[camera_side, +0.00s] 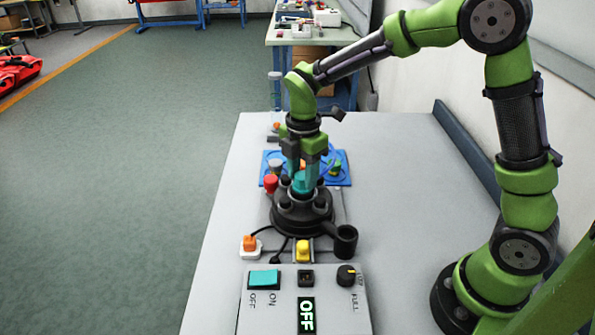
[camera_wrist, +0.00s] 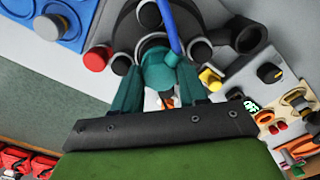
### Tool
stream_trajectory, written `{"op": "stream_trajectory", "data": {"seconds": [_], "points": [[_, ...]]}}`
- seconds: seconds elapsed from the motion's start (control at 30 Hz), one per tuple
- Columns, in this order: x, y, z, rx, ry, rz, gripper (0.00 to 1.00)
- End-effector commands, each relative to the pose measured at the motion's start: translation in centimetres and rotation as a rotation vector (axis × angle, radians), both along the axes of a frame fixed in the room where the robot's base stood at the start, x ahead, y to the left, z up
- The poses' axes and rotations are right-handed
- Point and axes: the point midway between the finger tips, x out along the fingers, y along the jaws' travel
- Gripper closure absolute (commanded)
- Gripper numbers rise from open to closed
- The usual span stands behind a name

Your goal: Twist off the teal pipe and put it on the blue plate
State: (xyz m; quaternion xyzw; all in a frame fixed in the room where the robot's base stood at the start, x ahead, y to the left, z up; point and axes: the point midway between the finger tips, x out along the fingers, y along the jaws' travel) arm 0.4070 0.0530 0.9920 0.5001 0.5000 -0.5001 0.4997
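The teal pipe (camera_side: 299,184) stands on top of the round black tank base (camera_side: 302,222) in the side view. In the wrist view its teal top (camera_wrist: 158,70) lies between the two teal fingers of my gripper (camera_wrist: 160,78). In the side view my gripper (camera_side: 304,174) points down over the base, with its fingers around the pipe. The fingers are apart at the pipe's sides; whether they press on it is unclear. The blue plate (camera_side: 343,182) lies behind the base, partly hidden by my gripper. Its corner also shows in the wrist view (camera_wrist: 72,42).
A red cap (camera_side: 270,183) stands beside the base. The control box (camera_side: 330,320) reads OFF. The table's right side (camera_side: 410,175) is clear.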

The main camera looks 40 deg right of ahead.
Motion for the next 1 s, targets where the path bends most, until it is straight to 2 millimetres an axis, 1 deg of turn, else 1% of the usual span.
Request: {"op": "stream_trajectory", "data": {"seconds": [0.03,0.2,0.27,0.43,0.6,0.87,1.0], "points": [[0.0,0.0,0.01,0.0,0.0,0.0,0.66],[0.0,-0.01,0.03,0.0,0.0,0.0,0.92],[0.0,-0.01,0.03,0.0,0.0,0.0,1.0],[0.02,-0.02,0.05,0.0,-0.001,0.007,1.0],[0.02,-0.06,0.06,0.0,-0.001,0.126,1.0],[0.02,-0.02,0.07,0.0,-0.001,0.147,1.0],[0.03,-0.04,0.08,0.0,-0.001,0.252,1.0]]}}
